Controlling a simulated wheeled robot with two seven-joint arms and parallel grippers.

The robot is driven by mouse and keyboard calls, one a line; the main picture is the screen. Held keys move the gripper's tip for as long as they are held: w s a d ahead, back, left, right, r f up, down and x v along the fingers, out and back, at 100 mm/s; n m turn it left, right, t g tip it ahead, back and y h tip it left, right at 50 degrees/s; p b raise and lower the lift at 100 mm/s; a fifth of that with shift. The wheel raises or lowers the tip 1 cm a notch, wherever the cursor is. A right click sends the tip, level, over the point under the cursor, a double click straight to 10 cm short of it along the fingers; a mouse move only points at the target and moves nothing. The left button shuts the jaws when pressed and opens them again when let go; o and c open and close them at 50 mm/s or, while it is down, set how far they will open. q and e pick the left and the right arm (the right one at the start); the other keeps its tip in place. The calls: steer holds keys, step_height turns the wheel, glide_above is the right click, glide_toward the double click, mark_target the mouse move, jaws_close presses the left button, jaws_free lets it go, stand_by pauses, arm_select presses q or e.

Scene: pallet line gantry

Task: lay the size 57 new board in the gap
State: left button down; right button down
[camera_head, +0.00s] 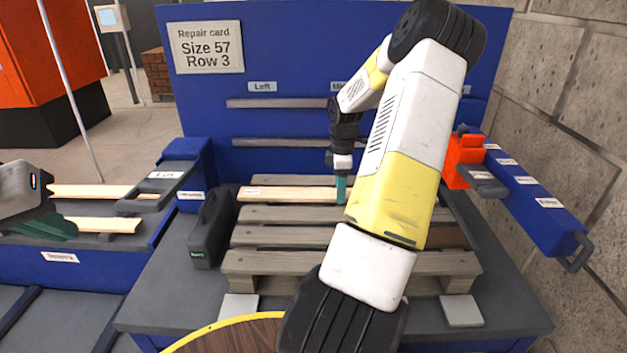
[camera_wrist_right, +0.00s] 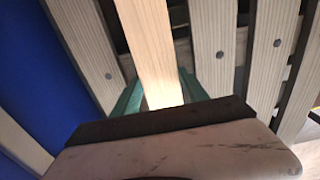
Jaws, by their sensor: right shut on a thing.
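A pale new board (camera_head: 288,194) lies along the slats of the grey wooden pallet (camera_head: 260,263). My right gripper (camera_head: 341,190) is shut on it, with the teal fingers pointing down. In the right wrist view, the board (camera_wrist_right: 150,45) runs between the two teal fingers (camera_wrist_right: 158,98), with greyish slats on both sides. The board's right part is hidden behind my right arm. Whether it rests in the gap or just above it, I cannot tell. My left gripper (camera_head: 48,228) is at the left edge, beside the board rack; its jaw opening is unclear.
More pale boards (camera_head: 105,224) lie on the blue rack at the left. A black case (camera_head: 210,228) stands left of the pallet. A repair card (camera_head: 206,47) reads Size 57, Row 3. A red tool (camera_head: 463,158) sits on the blue rail at the right.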

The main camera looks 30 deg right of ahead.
steer(key=shift+f, duration=0.35)
steer(key=c, duration=0.6)
jaws_free()
steer(key=shift+f, duration=0.1)
